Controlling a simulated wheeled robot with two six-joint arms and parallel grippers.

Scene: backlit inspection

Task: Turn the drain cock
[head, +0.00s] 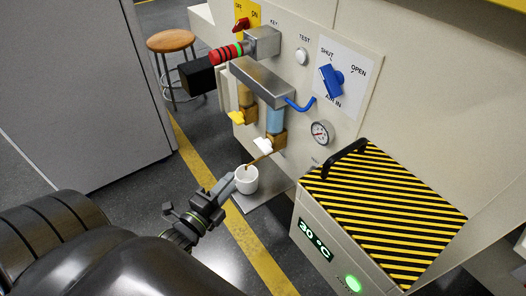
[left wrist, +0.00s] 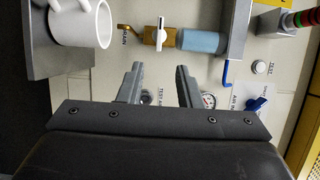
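The drain cock (head: 278,139) is a brass fitting under a blue bowl (head: 275,117) on the panel. It has a white lever (head: 263,146) and a thin brass spout over a white mug (head: 246,180). In the left wrist view the cock (left wrist: 150,37) is beside the word DRAIN, and its white lever (left wrist: 161,34) lies across the brass body. My left gripper (head: 222,187) is open and empty, below the cock and beside the mug in the head view. Its parted fingers (left wrist: 158,80) show in the wrist view, apart from the lever. My right gripper is out of view.
A second brass cock with a yellow lever (head: 236,118) is left of the drain cock. A gauge (head: 321,131), a blue valve handle (head: 331,81) and a striped box (head: 385,215) are to the right. The mug stands on a grey plate (head: 262,199). A stool (head: 171,41) stands behind.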

